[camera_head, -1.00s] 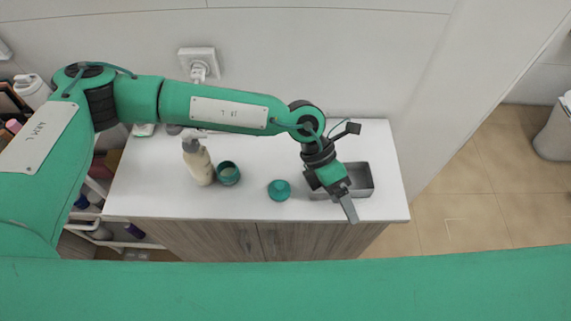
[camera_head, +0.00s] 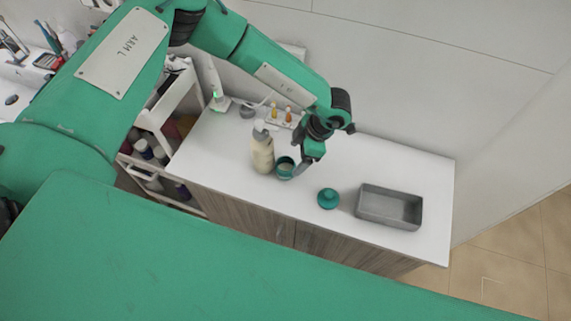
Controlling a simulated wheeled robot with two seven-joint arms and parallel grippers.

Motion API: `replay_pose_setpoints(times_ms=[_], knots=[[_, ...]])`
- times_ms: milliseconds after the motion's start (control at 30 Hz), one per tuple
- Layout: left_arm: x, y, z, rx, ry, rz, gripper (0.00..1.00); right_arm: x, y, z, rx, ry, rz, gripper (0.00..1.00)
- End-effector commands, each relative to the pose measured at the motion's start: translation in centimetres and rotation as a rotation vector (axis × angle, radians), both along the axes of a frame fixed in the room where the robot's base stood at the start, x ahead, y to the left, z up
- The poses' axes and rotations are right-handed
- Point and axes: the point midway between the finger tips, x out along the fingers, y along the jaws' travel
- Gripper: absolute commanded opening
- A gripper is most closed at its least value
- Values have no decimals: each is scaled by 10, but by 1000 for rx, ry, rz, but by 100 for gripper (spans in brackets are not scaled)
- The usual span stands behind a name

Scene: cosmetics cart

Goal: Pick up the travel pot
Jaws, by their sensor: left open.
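The travel pot appears to be the small open teal pot (camera_head: 284,171) with a pale inside, standing upright on the white counter beside a cream pump bottle (camera_head: 262,155). A round teal lid-like piece (camera_head: 328,199) lies apart from it to the right. My left gripper (camera_head: 303,172) is open, pointing down right beside the pot's right side. Its fingers partly overlap the pot in this view, and I cannot tell whether they touch it or stand around it. My right gripper is not in view.
A grey rectangular tray (camera_head: 390,207) sits empty at the right of the counter (camera_head: 437,185). Small orange-tipped bottles (camera_head: 288,115) stand behind my wrist. A white cart (camera_head: 160,110) with bottles is at the left.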

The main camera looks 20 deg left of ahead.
Motion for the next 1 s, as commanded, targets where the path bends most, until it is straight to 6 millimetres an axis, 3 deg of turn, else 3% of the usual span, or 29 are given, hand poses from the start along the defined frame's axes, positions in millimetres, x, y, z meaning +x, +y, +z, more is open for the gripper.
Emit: replay_pose_setpoints(times_ms=[367, 567, 933, 1000], knots=[[-6, 13, -21, 0, 2, -1, 77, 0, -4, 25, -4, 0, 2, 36], [-11, 23, -44, -1, 2, 0, 77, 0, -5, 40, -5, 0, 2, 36], [-12, 26, -56, -2, -1, 0, 77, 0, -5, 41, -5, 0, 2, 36], [-12, 26, -56, -2, -1, 0, 64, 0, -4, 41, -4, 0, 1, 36]])
